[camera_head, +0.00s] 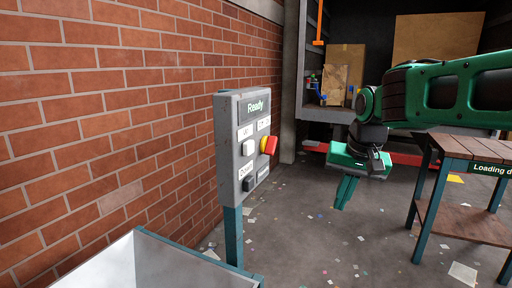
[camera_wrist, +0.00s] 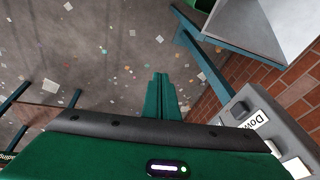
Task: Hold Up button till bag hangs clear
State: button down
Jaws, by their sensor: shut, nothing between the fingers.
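The grey control box (camera_head: 230,150) stands on a teal post in front of the brick wall, with a green "Ready" display at its top. A white button (camera_head: 249,148) sits under a small label I take to read "Up". A dark button (camera_head: 249,183) is below, and a red knob (camera_head: 269,145) on yellow is at the right. My gripper (camera_head: 345,192) is shut and empty, pointing down, apart from the box on its right. In the wrist view the closed fingers (camera_wrist: 160,95) show, with the box (camera_wrist: 275,125) and a "Down" label at lower right. I cannot make out a hanging bag.
A wooden-topped table (camera_head: 470,148) with a "Loading" sign stands at the right. A pale open bin (camera_head: 195,262) is at the front left. Cardboard boxes (camera_head: 345,58) are in the bay behind, with an orange hook-like part (camera_head: 319,42) above. Scraps litter the floor.

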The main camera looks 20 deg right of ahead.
aim_at(249, 148)
jog(key=w+a+r+t, duration=0.2)
jog(key=w+a+r, duration=0.2)
jog(key=w+r, duration=0.4)
jog(key=w+a+r+t+y, duration=0.1)
jog(key=w+a+r+t, duration=0.1)
jog(key=w+a+r, duration=0.3)
jog(key=w+r, duration=0.2)
jog(key=w, duration=0.1)
jog(key=shift+w+r+m, duration=0.3)
jog(key=shift+w+r, duration=0.05)
jog(key=shift+r, duration=0.05)
jog(key=w+a+f, duration=0.3)
jog(key=w+f, duration=0.5)
jog(key=shift+w+a, duration=0.3)
jog(key=shift+w, duration=0.1)
